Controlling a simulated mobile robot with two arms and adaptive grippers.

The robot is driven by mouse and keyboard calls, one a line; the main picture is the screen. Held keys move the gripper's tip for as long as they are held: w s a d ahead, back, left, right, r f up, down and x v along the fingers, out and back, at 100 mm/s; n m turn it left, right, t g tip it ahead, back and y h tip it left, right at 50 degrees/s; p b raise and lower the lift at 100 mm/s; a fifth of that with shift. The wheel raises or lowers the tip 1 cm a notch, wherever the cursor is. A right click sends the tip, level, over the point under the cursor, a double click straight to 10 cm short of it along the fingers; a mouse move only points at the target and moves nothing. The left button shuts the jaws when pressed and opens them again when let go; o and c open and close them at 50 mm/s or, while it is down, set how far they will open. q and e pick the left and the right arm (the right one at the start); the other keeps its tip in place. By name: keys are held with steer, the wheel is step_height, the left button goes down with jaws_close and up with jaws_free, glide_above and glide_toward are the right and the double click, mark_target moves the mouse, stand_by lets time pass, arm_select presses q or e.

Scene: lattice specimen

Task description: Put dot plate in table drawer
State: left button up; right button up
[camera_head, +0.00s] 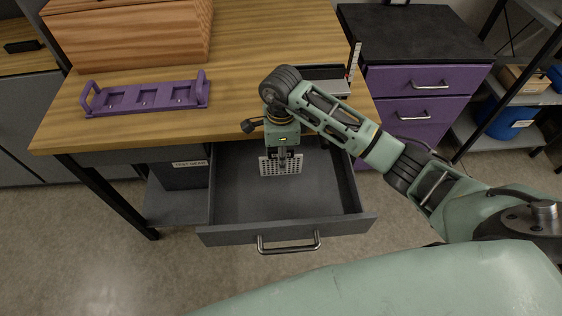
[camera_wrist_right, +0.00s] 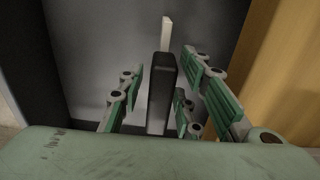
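The dot plate (camera_head: 268,167), pale with rows of dark holes, is inside the open table drawer (camera_head: 225,205), towards its back, facing the head camera. My right gripper (camera_head: 284,152) reaches down into the drawer from above, directly over the plate. In the right wrist view, the dark block of the plate's grip (camera_wrist_right: 163,82) stands between my fingers (camera_wrist_right: 162,98), with gaps visible on both sides. The fingers look open around it. The plate shows there as a thin pale strip seen edge-on. Whether it touches the drawer floor is unclear. My left gripper is not in view.
The wooden tabletop (camera_head: 250,60) holds a purple rack (camera_head: 147,98) and a wooden box (camera_head: 130,35). A purple cabinet (camera_head: 415,80) stands to the right, beside a shelf unit with a blue container (camera_head: 508,118). The drawer's front half is empty.

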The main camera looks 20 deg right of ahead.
step_height(320, 180, up, 9)
steer(key=shift+b, duration=0.8)
